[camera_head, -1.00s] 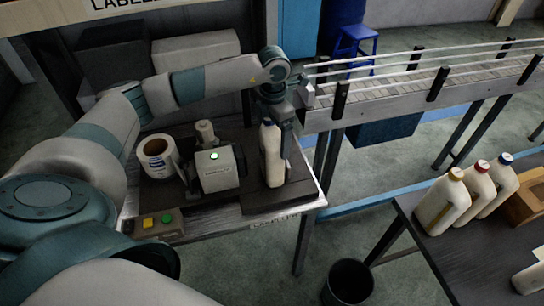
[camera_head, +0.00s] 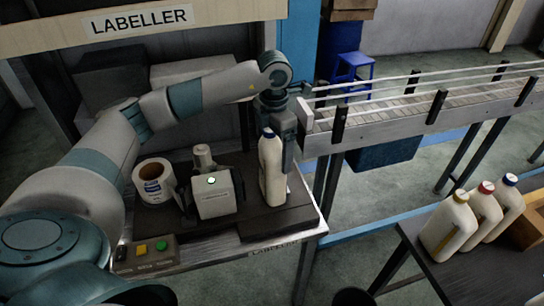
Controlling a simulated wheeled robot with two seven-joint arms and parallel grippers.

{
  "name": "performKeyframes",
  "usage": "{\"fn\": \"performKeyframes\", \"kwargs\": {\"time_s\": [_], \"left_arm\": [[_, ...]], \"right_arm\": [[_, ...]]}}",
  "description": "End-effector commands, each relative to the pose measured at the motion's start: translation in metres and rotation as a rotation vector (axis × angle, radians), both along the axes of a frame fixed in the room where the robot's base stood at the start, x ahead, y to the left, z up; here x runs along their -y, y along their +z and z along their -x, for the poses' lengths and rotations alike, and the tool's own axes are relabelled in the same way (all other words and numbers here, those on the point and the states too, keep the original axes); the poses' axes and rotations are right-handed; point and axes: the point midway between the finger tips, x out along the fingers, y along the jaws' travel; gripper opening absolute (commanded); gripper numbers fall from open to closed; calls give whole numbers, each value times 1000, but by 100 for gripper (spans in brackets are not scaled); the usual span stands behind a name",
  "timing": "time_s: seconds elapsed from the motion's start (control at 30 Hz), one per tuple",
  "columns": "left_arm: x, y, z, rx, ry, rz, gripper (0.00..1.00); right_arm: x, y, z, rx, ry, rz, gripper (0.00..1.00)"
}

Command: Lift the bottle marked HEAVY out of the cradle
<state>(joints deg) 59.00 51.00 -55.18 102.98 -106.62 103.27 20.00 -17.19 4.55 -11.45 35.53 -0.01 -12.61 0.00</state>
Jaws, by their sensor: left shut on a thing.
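A white bottle (camera_head: 271,172) with a dark blue cap stands upright at the right side of the labeller, over its dark bed. I cannot read any marking on it, and I cannot tell whether its base touches the bed. My left gripper (camera_head: 276,140) comes down from above and is shut on the bottle near its top. The labeller's white unit (camera_head: 215,193) with a lit green light stands left of the bottle. My right gripper is not in view.
A label roll (camera_head: 154,181) and a button box (camera_head: 146,251) are on the labeller table. A railed conveyor (camera_head: 420,104) runs to the right behind. Several bottles with yellow, red and blue caps (camera_head: 449,226) stand on a dark table at right.

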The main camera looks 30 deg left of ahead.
Motion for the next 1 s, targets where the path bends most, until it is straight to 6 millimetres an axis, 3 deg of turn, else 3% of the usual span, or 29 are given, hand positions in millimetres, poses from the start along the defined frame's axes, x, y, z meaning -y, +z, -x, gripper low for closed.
{"fn": "performKeyframes", "kwargs": {"time_s": [0.6, 1.0], "left_arm": [[85, 53, 23, 8, -4, 0, 41], [104, 67, 29, 4, 1, -1, 41]], "right_arm": [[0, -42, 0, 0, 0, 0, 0], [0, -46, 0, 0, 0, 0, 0]]}}
